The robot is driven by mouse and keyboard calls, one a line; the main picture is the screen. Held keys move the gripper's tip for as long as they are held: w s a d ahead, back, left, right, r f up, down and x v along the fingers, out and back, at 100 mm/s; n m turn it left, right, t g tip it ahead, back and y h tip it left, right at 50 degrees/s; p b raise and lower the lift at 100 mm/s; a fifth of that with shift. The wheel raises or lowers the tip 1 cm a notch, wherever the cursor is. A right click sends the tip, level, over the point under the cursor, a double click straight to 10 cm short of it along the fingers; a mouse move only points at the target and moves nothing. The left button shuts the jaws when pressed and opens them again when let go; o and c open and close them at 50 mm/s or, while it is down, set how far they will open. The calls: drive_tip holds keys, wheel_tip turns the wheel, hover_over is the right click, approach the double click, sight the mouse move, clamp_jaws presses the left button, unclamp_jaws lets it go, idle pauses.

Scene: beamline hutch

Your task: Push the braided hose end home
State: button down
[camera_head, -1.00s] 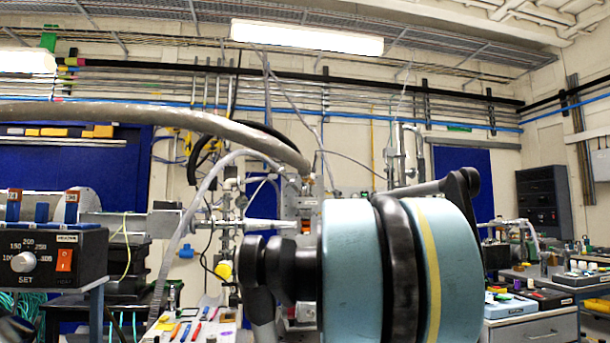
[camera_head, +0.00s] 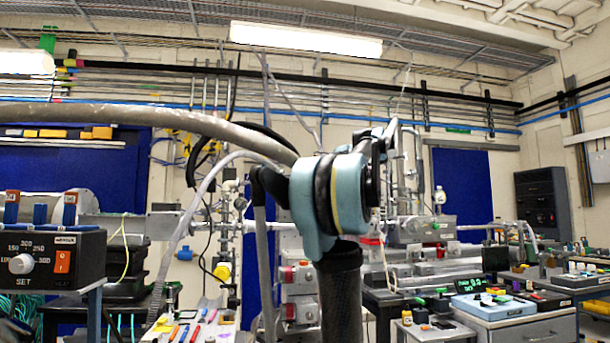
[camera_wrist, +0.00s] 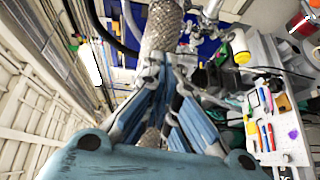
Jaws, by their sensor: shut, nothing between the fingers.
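The thick grey braided hose (camera_head: 190,122) arches in from the left in the head view and runs down behind my arm, which hides its end. In the wrist view a braided hose length (camera_wrist: 163,28) lies just beyond my gripper (camera_wrist: 167,66). A further patch of braid (camera_wrist: 150,138) shows below, between the finger linkages. The fingers are drawn together with nothing held between them. I cannot tell whether the fingertips touch the hose. In the head view my arm covers the gripper and the place where the hose ends.
A control box with a knob (camera_head: 52,258) stands at the left. A bench with coloured tools (camera_head: 200,328) is at lower centre-left; it also shows in the wrist view (camera_wrist: 290,138). A thinner grey hose (camera_head: 190,205) hangs left of my arm. Equipment benches (camera_head: 515,332) fill the right.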

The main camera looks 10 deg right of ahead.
drive_tip(key=w+d+x, duration=0.1)
drive_tip(key=d+x, duration=0.1)
drive_tip(key=x, duration=1)
drive_tip(key=shift+w, duration=0.5)
drive_tip(key=shift+f, duration=0.1)
drive_tip(key=shift+w+d+f, duration=0.1)
drive_tip(key=shift+w+d, duration=0.1)
drive_tip(key=shift+w, duration=0.75)
drive_tip(key=shift+w+d, duration=0.2)
drive_tip(key=shift+w, duration=0.7)
drive_tip(key=shift+w+d+f, duration=0.1)
drive_tip(key=shift+w+d, duration=0.15)
drive_tip(key=shift+w, duration=0.7)
